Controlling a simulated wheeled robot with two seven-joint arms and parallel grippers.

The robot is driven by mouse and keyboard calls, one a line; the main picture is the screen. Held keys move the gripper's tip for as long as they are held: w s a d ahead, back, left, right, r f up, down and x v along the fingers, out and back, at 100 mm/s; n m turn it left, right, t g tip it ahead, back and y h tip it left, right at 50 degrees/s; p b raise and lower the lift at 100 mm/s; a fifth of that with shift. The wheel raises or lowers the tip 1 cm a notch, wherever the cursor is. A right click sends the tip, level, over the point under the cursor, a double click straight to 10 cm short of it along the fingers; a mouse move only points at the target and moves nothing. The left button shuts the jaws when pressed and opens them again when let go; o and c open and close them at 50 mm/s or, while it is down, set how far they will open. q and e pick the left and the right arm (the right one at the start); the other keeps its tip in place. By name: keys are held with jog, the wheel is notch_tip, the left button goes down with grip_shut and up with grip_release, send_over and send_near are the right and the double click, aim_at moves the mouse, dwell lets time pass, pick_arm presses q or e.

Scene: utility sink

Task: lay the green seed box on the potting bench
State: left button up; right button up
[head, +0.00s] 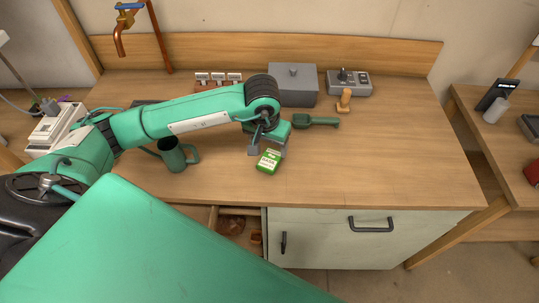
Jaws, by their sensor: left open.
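The small green seed box (268,163) with a white label lies on the wooden bench top (370,160), near the middle of the head view. My left gripper (267,152) is directly over and behind the box, pointing down, with its grey fingers apart. The fingers are very close to the box; I cannot tell whether they touch it. Part of the box's far end is hidden by the gripper. My right gripper is not in view.
A green mug (173,156) stands left of the box under my left arm. A green scoop (318,121), a grey lidded box (296,86), a wooden stamp-like piece (345,101) and a grey device (348,82) are behind. The bench's right side is clear.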

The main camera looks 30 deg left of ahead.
aim_at(267, 164)
pick_arm(q)
jog(key=r, duration=0.3)
jog(key=s+r+b, duration=0.1)
jog(key=r, duration=0.1)
jog(key=shift+r, duration=0.35)
